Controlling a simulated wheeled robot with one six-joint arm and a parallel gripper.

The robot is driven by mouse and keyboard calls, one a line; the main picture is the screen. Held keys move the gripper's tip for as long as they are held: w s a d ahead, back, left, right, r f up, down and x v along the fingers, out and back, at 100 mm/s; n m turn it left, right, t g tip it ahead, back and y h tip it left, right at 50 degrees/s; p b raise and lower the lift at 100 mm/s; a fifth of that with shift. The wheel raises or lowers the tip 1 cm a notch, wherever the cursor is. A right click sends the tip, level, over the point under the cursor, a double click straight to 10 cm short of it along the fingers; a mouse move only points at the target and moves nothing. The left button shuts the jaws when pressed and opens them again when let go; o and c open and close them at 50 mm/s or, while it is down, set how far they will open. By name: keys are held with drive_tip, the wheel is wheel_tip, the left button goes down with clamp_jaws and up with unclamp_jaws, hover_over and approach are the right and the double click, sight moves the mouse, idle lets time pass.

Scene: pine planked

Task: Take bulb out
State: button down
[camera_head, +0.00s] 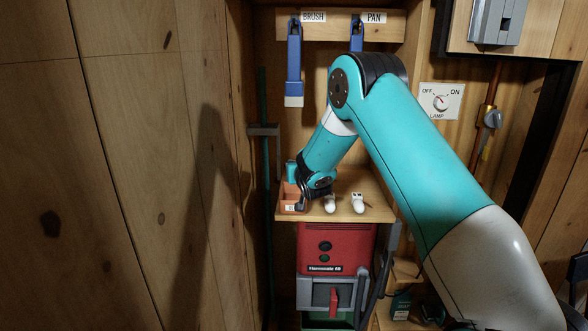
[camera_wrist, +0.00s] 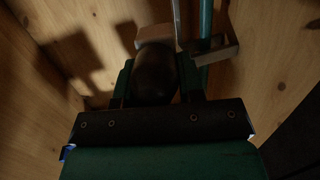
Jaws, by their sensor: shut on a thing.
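My gripper (camera_head: 303,196) is at the left end of the small wooden shelf (camera_head: 382,213), right over a small orange box (camera_head: 289,207) with a white label. In the wrist view, a dark rounded thing (camera_wrist: 155,72), which looks like the bulb in shadow, sits between the fingers of my gripper (camera_wrist: 155,85), and they are shut on it. In the head view the gripper hides this thing, so I cannot tell whether it is inside the box or above it. Two small white objects (camera_head: 330,204) (camera_head: 358,203) stand on the shelf right of the gripper.
A red machine (camera_head: 337,248) stands below the shelf. A green pole in a bracket (camera_head: 264,131) runs close by on the left wall. A blue brush (camera_head: 294,72) and pan hang above. A lamp switch (camera_head: 441,101) is on the right. The shelf's right end is clear.

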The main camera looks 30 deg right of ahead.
drive_tip(key=shift+d+f+b, duration=0.15)
drive_tip(key=shift+f+b, duration=0.95)
drive_tip(key=shift+f, duration=1.35)
drive_tip(key=c, duration=0.7)
unclamp_jaws()
drive_tip(key=shift+o, duration=0.2)
drive_tip(key=shift+s, duration=0.1)
drive_tip(key=b+v, duration=0.7)
drive_tip(key=v, duration=1)
